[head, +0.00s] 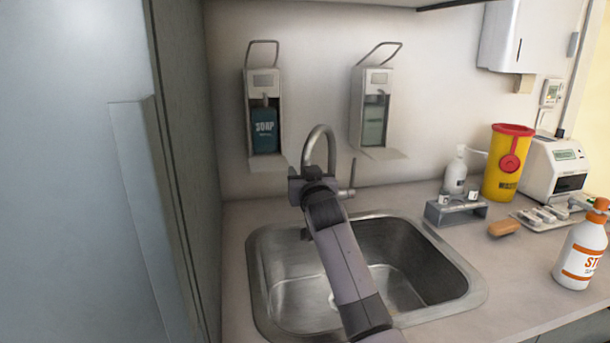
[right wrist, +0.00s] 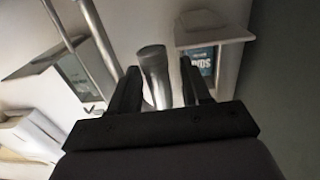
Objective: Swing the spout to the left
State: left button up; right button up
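The metal spout (head: 319,138) is a tall curved tap at the back of the sink (head: 466,289). Its side lever (head: 351,180) stands to its right. My right gripper (head: 311,174) is at the spout's outlet end, and my arm hides that end and the tap's base in the head view. In the right wrist view the spout's tube end (right wrist: 154,72) lies between the two dark fingers of my right gripper (right wrist: 160,80). A gap shows on each side of the tube, so the fingers are open around it. My left gripper is not in view.
A soap dispenser (head: 264,128) and a second dispenser (head: 375,122) hang on the wall behind. A tall cabinet (head: 75,170) stands close on the left. Right of the sink are a small rack (head: 455,213), a yellow bin (head: 505,168) and a white bottle (head: 580,255).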

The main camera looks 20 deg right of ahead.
jog(key=shift+s, duration=0.1)
jog(key=s+a, duration=0.1)
jog(key=s, duration=0.5)
jog(key=shift+s+a, duration=0.15)
jog(key=shift+s, duration=0.25)
jog(key=shift+f, duration=0.1)
dwell(0.4)
